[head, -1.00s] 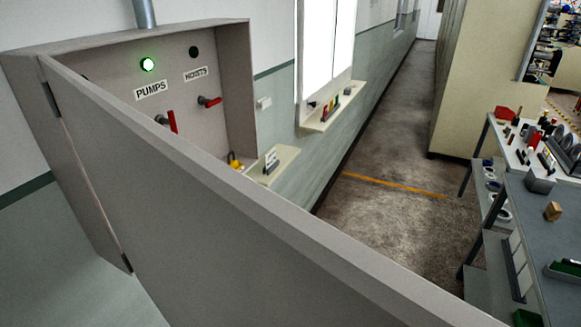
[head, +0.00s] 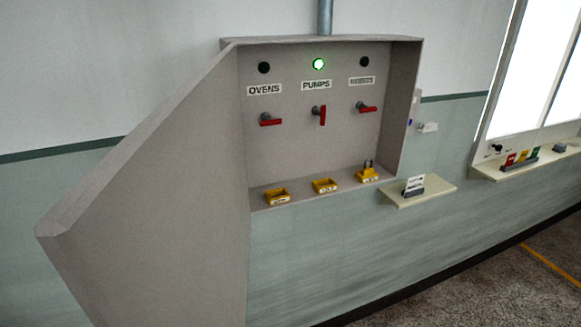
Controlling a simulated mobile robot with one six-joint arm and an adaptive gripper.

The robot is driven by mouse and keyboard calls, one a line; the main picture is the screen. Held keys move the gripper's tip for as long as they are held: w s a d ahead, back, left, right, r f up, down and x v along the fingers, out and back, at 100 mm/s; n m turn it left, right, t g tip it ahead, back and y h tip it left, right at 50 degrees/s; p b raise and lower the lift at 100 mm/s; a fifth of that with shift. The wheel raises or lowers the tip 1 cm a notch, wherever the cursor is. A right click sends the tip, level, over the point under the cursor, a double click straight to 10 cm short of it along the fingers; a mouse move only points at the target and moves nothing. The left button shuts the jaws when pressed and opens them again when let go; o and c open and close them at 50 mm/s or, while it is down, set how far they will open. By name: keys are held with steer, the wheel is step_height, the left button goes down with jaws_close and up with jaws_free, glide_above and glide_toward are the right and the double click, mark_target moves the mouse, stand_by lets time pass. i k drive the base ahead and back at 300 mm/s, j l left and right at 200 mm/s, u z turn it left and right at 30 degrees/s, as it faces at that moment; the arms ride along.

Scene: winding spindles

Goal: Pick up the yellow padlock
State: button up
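An open grey wall cabinet (head: 415,75) shows in the head view. Three small yellow trays stand along its bottom ledge: a left one (head: 277,196), a middle one (head: 324,185) and a right one (head: 367,178). What looks like the yellow padlock (head: 368,169) stands upright at the right tray, its grey shackle up. It is small, and I cannot tell its body clearly from the tray. The left and middle trays look empty. My gripper is not in view.
The cabinet's large door (head: 160,190) stands open on the left. Inside are red-handled switches; the pumps handle (head: 322,115) is vertical, the other two about level, and the pumps lamp (head: 318,63) glows green. A small shelf (head: 418,192) juts out at right.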

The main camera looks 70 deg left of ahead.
mark_target(369, 171)
steer(key=i+j+u, duration=0.3)
steer(key=u, duration=0.2)
steer(key=i+j+u, duration=0.3)
steer(key=u, duration=0.2)
steer(key=i+j+u, duration=0.1)
steer(key=i+u, duration=0.25)
steer(key=u, duration=0.15)
steer(key=i+u, duration=0.35)
steer(key=u, duration=0.15)
steer(key=i+l+u, duration=0.25)
steer(key=u, duration=0.25)
steer(key=i+u, duration=0.6)
